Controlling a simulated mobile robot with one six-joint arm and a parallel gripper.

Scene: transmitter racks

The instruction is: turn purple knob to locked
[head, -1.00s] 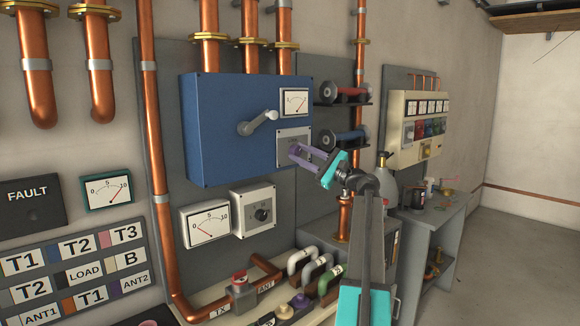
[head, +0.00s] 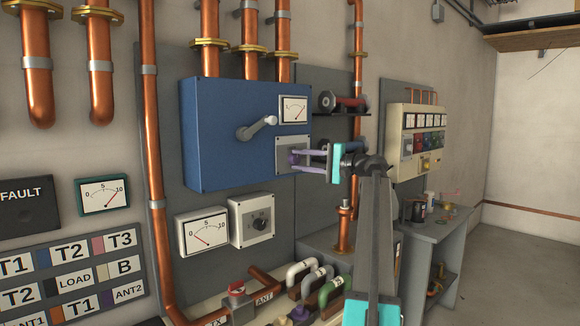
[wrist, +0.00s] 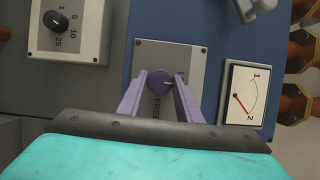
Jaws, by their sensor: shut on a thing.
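The purple knob (wrist: 160,81) sits on a grey plate (wrist: 190,55) on the front of the blue cabinet (head: 225,120). In the wrist view its pointer mark faces right, and part of the word "FREE" shows below it. My gripper (head: 295,158) is at the plate, its two purple fingers on either side of the knob. The wrist view shows the gripper (wrist: 160,85) shut on the knob. The fingers hide some of the plate's lettering, so I cannot read the other label.
A grey lever handle (head: 257,128) sticks out of the cabinet left of the plate. A dial (head: 294,109) is above the plate. A black knob box (head: 251,219) and a meter (head: 203,231) are below. Copper pipes (head: 150,120) run up the wall.

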